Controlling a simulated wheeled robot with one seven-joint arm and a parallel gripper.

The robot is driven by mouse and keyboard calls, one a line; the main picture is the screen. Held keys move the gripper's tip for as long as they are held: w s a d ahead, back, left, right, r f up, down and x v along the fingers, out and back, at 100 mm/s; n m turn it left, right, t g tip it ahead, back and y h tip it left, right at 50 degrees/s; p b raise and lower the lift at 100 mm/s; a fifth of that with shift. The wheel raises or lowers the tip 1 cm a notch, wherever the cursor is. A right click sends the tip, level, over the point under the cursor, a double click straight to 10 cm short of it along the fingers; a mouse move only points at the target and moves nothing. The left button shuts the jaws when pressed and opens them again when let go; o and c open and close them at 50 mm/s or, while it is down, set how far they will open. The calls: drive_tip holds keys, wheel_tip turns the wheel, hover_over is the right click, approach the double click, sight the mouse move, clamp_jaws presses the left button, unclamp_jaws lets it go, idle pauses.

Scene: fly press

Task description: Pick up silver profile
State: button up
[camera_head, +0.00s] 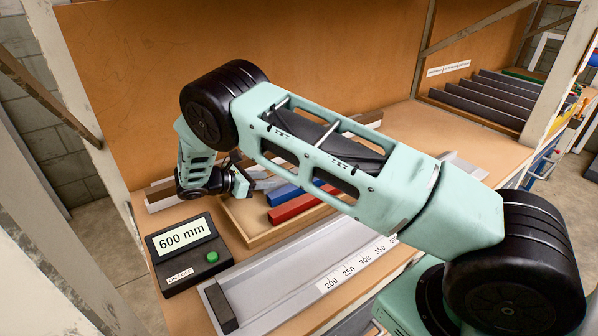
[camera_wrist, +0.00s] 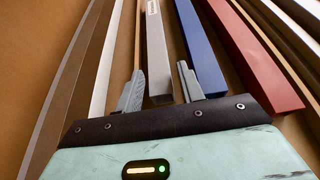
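The silver profile (camera_wrist: 157,45) is a long grey bar with a small label, lying in the wooden tray. In the wrist view its near end shows between the two fingers of my gripper (camera_wrist: 160,69). The fingers are apart, one on each side of the bar; the right finger has a visible gap to it, and I cannot tell whether the left one touches. In the head view my gripper (camera_head: 252,180) is low over the tray's left end, and the silver profile (camera_head: 269,183) is partly hidden by my arm.
A blue profile (camera_wrist: 203,50) lies just right of the silver one, with a red profile (camera_wrist: 250,55) beyond it. The wooden tray (camera_head: 262,240) borders them. A display box (camera_head: 187,250) reading 600 mm and a metal measuring rail (camera_head: 300,283) stand in front.

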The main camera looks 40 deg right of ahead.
sight(278, 177)
drive_tip(key=x, duration=0.1)
drive_tip(key=p+x, duration=0.1)
drive_tip(key=x, duration=0.1)
drive_tip(key=p+x, duration=0.1)
drive_tip(key=shift+w+d+r, duration=0.1)
drive_tip(key=shift+d+r, duration=0.15)
drive_tip(key=shift+d, duration=0.05)
drive_tip(key=shift+d+f, duration=0.2)
drive_tip(key=shift+d, duration=0.05)
drive_tip(key=c, duration=0.8)
